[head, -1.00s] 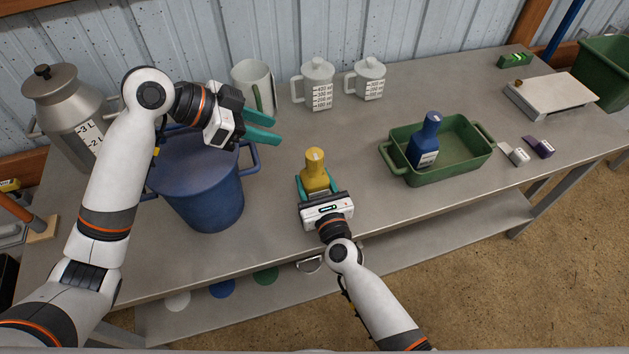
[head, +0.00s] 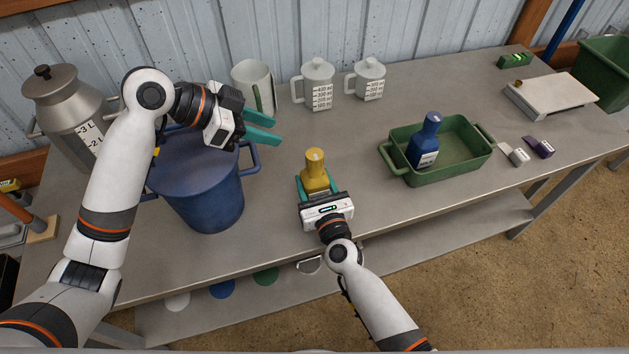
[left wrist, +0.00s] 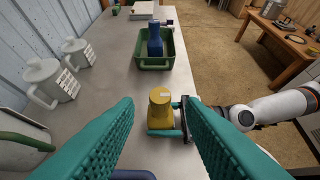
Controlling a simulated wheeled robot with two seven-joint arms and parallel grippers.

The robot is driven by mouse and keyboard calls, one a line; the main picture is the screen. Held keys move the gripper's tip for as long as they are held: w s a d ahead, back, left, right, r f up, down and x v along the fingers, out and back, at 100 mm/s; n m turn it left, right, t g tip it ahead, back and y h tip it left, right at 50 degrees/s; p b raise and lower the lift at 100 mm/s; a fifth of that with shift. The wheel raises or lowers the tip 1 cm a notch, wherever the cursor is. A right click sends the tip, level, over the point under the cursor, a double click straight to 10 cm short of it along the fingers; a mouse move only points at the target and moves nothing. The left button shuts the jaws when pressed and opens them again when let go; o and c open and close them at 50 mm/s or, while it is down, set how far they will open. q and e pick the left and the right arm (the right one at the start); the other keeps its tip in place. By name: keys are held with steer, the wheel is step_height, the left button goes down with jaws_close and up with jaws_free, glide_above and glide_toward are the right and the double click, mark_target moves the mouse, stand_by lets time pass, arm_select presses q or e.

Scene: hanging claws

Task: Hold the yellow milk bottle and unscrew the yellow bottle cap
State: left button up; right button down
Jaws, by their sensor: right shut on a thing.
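The yellow milk bottle (head: 314,181) stands upright on the grey table, with its yellow cap (head: 314,157) on top. My right gripper (head: 315,186) is shut around the bottle's body from the front, below the cap. My left gripper (head: 262,128) is open and empty, up and to the left of the bottle, near the blue pot. In the left wrist view the bottle with its cap (left wrist: 160,97) shows between and beyond my two open teal fingers (left wrist: 155,130), apart from them. The right gripper's fingers hide the bottle's lower part.
A large blue pot (head: 205,200) stands left of the bottle, beneath my left gripper. White jugs (head: 317,88) stand at the back. A green tray (head: 465,170) with a blue bottle (head: 425,140) lies to the right. The table between bottle and tray is clear.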

mark_target(315, 154)
arm_select(q)
steer(key=shift+o, duration=0.4)
steer(key=shift+o, duration=1.4)
steer(key=shift+d, duration=0.15)
steer(key=shift+o, duration=0.4)
steer(key=d+m+g+y, duration=0.2)
steer(key=d+m+g, duration=0.1)
steer(key=d+m, duration=0.4)
steer(key=shift+w+d+f+m+y, duration=0.3)
steer(key=shift+f+m+y, duration=0.15)
steer(key=shift+m, duration=0.25)
steer(key=m+y, duration=0.1)
steer(key=m, duration=0.1)
steer(key=d+m+y, duration=0.1)
steer(key=m+y, duration=0.1)
steer(key=w+d+f+m+y, duration=0.1)
steer(key=m, duration=0.1)
steer(key=shift+m+y, duration=0.25)
steer(key=shift+m, duration=0.15)
steer(key=m+y, duration=0.1)
steer(key=w+m+y, duration=0.1)
steer(key=shift+w+a+m, duration=0.1)
steer(key=shift+a+m, duration=0.2)
steer(key=shift+a, duration=0.1)
steer(key=shift+f, duration=3.95)
